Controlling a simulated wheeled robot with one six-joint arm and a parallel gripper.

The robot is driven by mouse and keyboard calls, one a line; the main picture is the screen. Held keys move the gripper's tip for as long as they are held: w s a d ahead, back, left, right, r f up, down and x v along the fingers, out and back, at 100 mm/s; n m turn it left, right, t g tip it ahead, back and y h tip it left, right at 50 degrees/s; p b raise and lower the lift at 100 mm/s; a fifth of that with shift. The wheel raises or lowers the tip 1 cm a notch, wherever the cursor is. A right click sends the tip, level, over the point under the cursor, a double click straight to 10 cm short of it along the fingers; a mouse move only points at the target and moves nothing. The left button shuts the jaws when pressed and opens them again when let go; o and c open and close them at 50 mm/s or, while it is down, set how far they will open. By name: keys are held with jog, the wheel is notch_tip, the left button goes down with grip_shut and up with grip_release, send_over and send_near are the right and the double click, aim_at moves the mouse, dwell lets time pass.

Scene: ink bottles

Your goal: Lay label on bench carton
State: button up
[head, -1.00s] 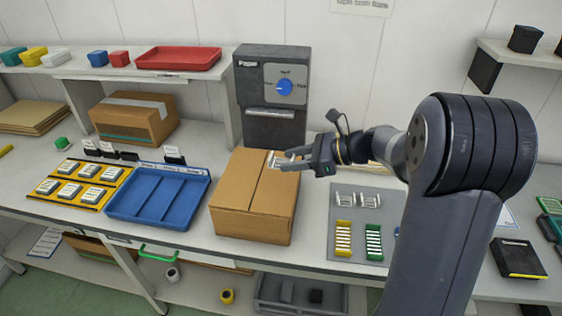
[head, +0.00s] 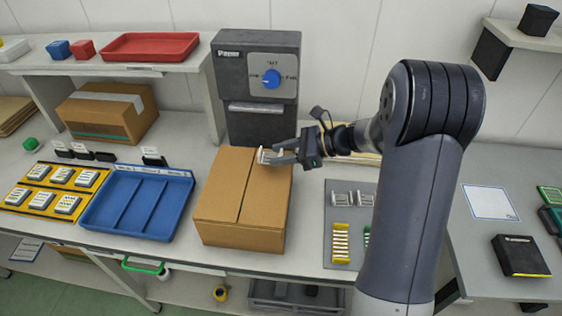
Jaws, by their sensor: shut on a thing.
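The bench carton (head: 240,205) is a closed brown cardboard box in the middle of the bench, with a seam along its top. My gripper (head: 268,156) is over the back right part of the carton's top, reaching in from the right. It is shut on a small white label (head: 263,154), partly hidden by the fingers. I cannot tell whether the label touches the carton.
A dark grey machine with a blue knob (head: 272,79) stands right behind the carton. A blue divided tray (head: 139,201) is to its left, and a grey mat (head: 349,212) with small racks is to its right. A taped carton (head: 108,112) stands farther back left.

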aim_at(283, 170)
jog(key=shift+f, duration=1.85)
jog(key=shift+f, duration=0.2)
jog(key=o, duration=0.9)
jog(key=shift+o, duration=0.2)
jog(key=shift+r, duration=0.2)
jog(key=shift+d+r, duration=0.1)
jog(key=shift+d, duration=0.05)
jog(key=b+v, duration=0.1)
jog(key=v, duration=1)
jog(key=shift+d, duration=0.3)
jog(key=shift+s+r, duration=0.1)
